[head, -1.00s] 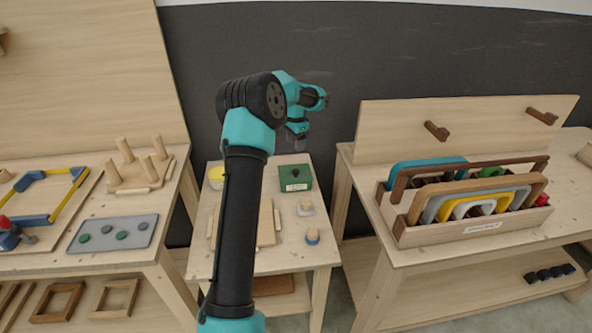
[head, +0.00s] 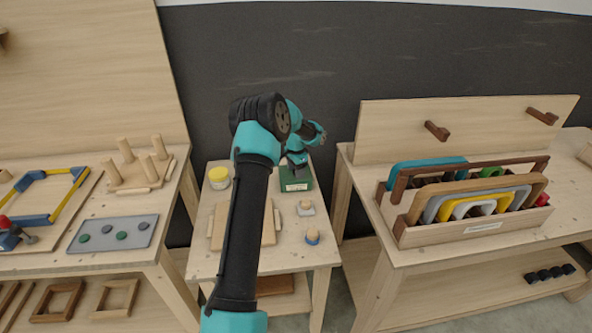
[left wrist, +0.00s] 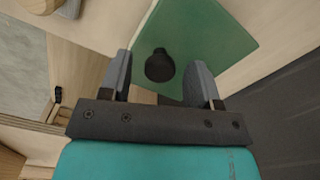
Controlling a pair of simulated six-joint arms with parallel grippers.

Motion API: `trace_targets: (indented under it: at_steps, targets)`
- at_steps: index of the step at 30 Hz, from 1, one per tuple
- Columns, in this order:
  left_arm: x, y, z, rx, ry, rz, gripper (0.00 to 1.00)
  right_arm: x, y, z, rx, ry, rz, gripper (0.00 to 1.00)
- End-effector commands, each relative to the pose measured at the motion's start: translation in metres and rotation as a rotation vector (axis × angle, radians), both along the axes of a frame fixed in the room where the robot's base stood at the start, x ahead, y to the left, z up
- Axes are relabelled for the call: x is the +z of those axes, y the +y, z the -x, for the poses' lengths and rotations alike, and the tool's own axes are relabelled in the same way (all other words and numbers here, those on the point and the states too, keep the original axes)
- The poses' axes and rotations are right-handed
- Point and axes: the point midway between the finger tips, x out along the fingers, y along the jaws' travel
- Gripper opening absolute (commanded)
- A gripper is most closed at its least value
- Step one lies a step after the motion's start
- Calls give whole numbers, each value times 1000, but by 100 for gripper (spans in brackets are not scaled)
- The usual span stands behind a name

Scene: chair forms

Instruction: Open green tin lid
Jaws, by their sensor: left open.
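The green tin (head: 296,184) stands at the back right of the middle table, with a pale label on its front. In the left wrist view its flat green lid (left wrist: 212,40) looks closed and carries a dark round knob (left wrist: 159,66). My left gripper (head: 296,162) is over the tin and hides the knob in the head view. In the left wrist view the open fingers of my left gripper (left wrist: 160,70) stand on either side of the knob, with gaps showing. My right gripper is not in view.
A wooden board (head: 268,222) and two small knobbed pieces (head: 305,208) (head: 312,238) are in front. A rack of coloured forms (head: 470,205) stands on the right table.

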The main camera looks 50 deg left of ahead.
Motion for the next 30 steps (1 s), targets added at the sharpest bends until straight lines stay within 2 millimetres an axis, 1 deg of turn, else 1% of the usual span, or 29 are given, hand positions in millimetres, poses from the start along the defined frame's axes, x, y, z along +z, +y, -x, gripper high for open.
trace_targets:
  at_steps: [5,23,30]
  targets:
    - [0,0,0,0,0,0,57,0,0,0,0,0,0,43]
    - [0,0,0,-1,0,0,0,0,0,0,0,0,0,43]
    - [1,0,0,0,1,1,0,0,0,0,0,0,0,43]
